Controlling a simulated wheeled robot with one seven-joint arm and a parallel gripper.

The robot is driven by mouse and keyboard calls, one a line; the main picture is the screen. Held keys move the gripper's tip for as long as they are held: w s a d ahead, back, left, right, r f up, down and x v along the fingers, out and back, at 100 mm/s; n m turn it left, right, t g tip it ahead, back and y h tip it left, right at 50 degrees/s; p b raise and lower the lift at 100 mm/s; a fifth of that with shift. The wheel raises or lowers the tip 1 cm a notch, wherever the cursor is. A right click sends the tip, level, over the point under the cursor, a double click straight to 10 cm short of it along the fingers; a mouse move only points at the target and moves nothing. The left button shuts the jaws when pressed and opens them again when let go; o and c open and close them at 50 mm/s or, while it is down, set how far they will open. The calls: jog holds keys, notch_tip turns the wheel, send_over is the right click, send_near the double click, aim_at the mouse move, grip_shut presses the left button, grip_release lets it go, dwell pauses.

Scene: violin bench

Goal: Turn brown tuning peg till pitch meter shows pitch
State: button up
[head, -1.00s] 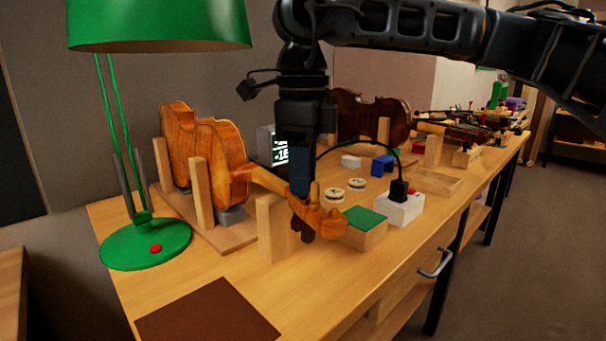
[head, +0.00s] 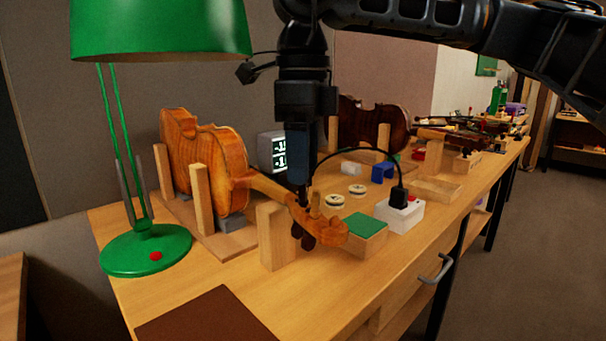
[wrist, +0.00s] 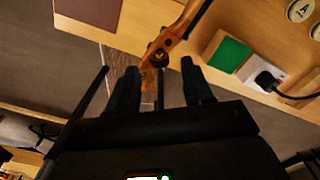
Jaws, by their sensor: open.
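An orange-brown violin (head: 205,155) rests on its side in a wooden cradle, its neck reaching right to the scroll (head: 330,232). Dark pegs (head: 303,238) hang below the pegbox, and a lighter brown peg (head: 315,205) stands up from it. My gripper (head: 300,192) points down right at the pegbox and hides part of it. In the wrist view, my open gripper (wrist: 160,88) has its fingers apart on either side of the scroll end, with nothing clearly held. The pitch meter (head: 278,152) is a grey box with a lit screen behind my gripper; its reading is too small to read.
A wooden block (head: 275,235) stands under the neck. A green-topped box (head: 365,232), a white box with a black plug and cable (head: 400,215), and round discs (head: 334,201) lie to the right. A green lamp (head: 145,250) stands left.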

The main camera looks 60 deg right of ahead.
jog(key=shift+r, duration=2.25)
